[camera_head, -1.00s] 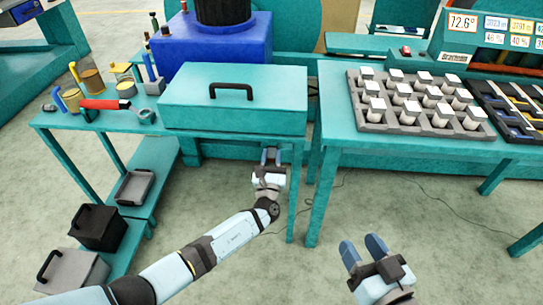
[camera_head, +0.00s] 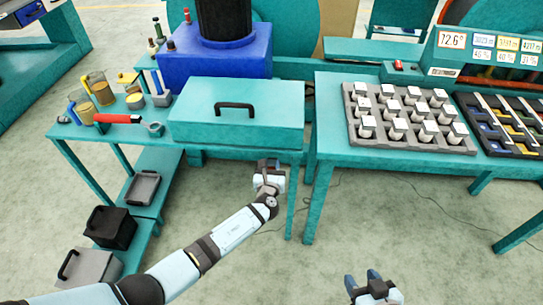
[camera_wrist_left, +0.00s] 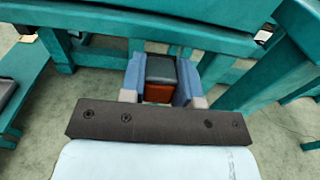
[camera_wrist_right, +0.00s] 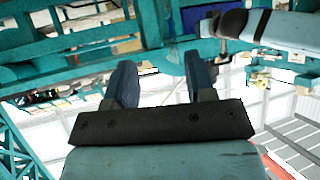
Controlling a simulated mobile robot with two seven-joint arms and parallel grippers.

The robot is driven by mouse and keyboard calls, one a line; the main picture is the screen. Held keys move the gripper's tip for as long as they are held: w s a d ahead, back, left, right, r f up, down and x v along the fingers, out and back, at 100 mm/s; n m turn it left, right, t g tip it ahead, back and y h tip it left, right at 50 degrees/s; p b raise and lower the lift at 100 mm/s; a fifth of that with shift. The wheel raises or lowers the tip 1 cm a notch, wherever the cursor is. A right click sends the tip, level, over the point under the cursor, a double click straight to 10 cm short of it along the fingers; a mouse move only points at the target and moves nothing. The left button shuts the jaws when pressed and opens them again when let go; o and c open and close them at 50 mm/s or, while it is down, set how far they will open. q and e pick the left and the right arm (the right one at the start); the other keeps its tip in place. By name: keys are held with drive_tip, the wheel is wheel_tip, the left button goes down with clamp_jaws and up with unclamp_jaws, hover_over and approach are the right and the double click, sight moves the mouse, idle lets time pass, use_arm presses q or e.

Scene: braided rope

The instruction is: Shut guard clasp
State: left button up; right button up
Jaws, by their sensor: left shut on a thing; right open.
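The teal guard cover (camera_head: 190,126) with a black handle lies closed-looking on the left table. My left gripper (camera_head: 268,165) is at the table's front edge, just below the cover's right part. In the left wrist view its blue fingers are shut on a small dark grey and orange-red block (camera_wrist_left: 160,70), which looks like the clasp. Whether the clasp is fastened cannot be told, as the fingers hide its sides. My right gripper (camera_head: 361,278) is open and empty over the floor at the bottom. The right wrist view also shows its spread fingers (camera_wrist_right: 160,80).
A red-handled tool (camera_head: 118,119) and several cans lie left of the cover. A blue machine base (camera_head: 215,66) stands behind it. The right table holds a grey tray (camera_head: 440,148) of white-topped cylinders and a black tool tray (camera_head: 490,142).

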use_arm(q)
drive_tip(key=r+g+p, duration=0.1)
drive_tip(key=p, duration=0.2)
drive_tip(key=shift+w, duration=0.1)
drive_tip(key=shift+g+p, duration=0.35)
drive_tip(key=shift+g, duration=0.05)
use_arm(e)
wheel_tip(320, 180, up, 2)
drive_tip(key=shift+s+d+r, duration=0.1)
drive_tip(key=shift+d, duration=0.05)
use_arm(q)
drive_tip(key=shift+f, duration=0.1)
use_arm(e)
drive_tip(key=shift+m, duration=0.3)
